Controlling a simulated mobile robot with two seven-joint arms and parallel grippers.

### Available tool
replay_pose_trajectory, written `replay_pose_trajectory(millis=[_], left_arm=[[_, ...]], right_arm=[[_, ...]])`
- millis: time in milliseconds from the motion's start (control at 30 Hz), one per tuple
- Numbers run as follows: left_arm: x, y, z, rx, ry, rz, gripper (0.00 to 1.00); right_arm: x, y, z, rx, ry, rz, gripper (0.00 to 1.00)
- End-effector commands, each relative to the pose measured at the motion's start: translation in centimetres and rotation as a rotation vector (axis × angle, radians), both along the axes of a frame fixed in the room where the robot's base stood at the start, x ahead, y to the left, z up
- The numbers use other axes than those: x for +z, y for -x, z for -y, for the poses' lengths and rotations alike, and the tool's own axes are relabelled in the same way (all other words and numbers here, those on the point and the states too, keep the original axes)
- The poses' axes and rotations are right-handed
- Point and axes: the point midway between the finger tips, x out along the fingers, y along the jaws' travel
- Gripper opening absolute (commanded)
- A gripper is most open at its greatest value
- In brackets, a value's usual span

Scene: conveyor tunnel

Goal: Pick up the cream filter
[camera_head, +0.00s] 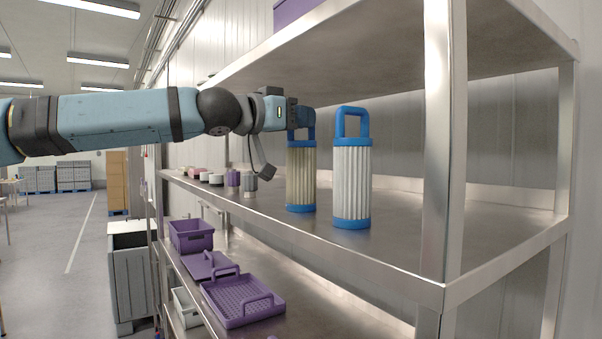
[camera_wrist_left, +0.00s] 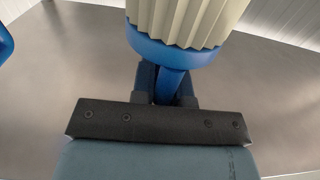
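The cream filter (camera_head: 301,175) has a pleated body, blue end caps and a blue loop handle. It stands upright on the upper metal shelf, left of a white filter (camera_head: 352,175) of the same shape. My left gripper (camera_head: 300,117) reaches in from the left at the handle. In the left wrist view the cream filter (camera_wrist_left: 185,18) is at the top, and its handle lies between the fingers of my left gripper (camera_wrist_left: 168,88), which look closed against it. The fingers hide part of the handle. My right gripper is not in view.
The metal shelf (camera_head: 400,228) has an upright post (camera_head: 445,140) to the right of the filters. Small cups and jars stand further back on the left. Purple trays (camera_head: 240,300) and a purple bin (camera_head: 191,236) are on the lower shelf. An aisle lies on the left.

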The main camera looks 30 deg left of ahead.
Motion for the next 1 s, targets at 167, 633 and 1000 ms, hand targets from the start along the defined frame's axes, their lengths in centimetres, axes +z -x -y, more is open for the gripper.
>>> replay_pose_trajectory(millis=[167,633,1000], left_arm=[[0.0,0.0,0.0,0.000,0.000,0.000,0.00],[2.8,0.1,0.0,0.001,-0.002,0.003,0.00],[4.0,5.7,-2.2,-0.001,0.003,0.005,0.00]], right_arm=[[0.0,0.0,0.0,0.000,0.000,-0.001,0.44],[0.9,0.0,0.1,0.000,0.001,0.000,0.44],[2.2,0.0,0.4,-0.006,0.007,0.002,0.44]])
